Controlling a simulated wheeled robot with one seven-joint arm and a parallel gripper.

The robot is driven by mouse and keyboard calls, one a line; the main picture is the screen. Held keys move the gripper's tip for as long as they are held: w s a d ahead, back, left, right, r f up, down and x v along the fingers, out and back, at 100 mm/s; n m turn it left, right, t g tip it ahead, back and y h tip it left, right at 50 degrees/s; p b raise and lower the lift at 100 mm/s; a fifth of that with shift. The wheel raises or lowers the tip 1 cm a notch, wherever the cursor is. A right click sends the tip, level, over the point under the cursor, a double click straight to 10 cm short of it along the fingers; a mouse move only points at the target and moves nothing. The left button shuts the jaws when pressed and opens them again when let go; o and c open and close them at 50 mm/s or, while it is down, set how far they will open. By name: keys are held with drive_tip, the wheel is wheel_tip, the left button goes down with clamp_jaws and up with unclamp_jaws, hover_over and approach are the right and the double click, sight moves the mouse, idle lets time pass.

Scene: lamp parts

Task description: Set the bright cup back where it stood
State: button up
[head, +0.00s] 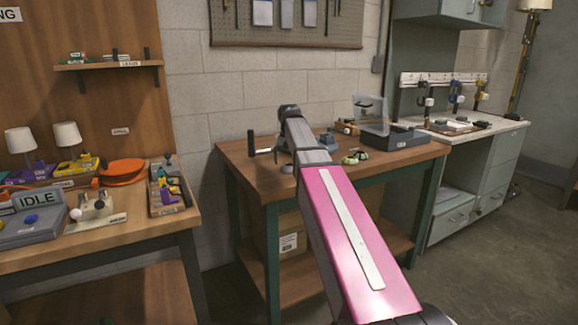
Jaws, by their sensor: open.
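I cannot pick out any bright cup for certain. Small green and yellow pieces (355,158) lie on the middle workbench (400,158), right of my arm, too small to identify. My pink and grey arm reaches up and away over this bench. Its fingertips cannot be made out; the far end of the arm is dark and foreshortened. The arm hides part of the bench top behind it.
The left bench (150,222) holds two white-shaded lamps (67,136), an orange disc (122,168), a grey box marked IDLE (38,200) and a parts tray (170,190). A dark box with a clear raised lid (370,113) stands on the middle bench. A white counter (505,122) stands at right.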

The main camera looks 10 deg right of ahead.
wheel_tip(320, 180, up, 8)
drive_tip(key=shift+r, duration=0.2)
drive_tip(key=shift+o, duration=0.4)
drive_tip(key=shift+r, duration=0.35)
drive_tip(key=f+m, duration=0.4)
drive_tip(key=m, duration=0.2)
drive_tip(key=f+m, duration=0.4)
drive_tip(key=m, duration=0.2)
drive_tip(key=f+m, duration=0.4)
drive_tip(key=m, duration=0.2)
drive_tip(key=shift+w+d+f, duration=0.1)
drive_tip(key=shift+d+f, duration=0.05)
drive_tip(key=shift+d, duration=0.2)
drive_tip(key=c, duration=1.1)
drive_tip(key=shift+r, duration=0.2)
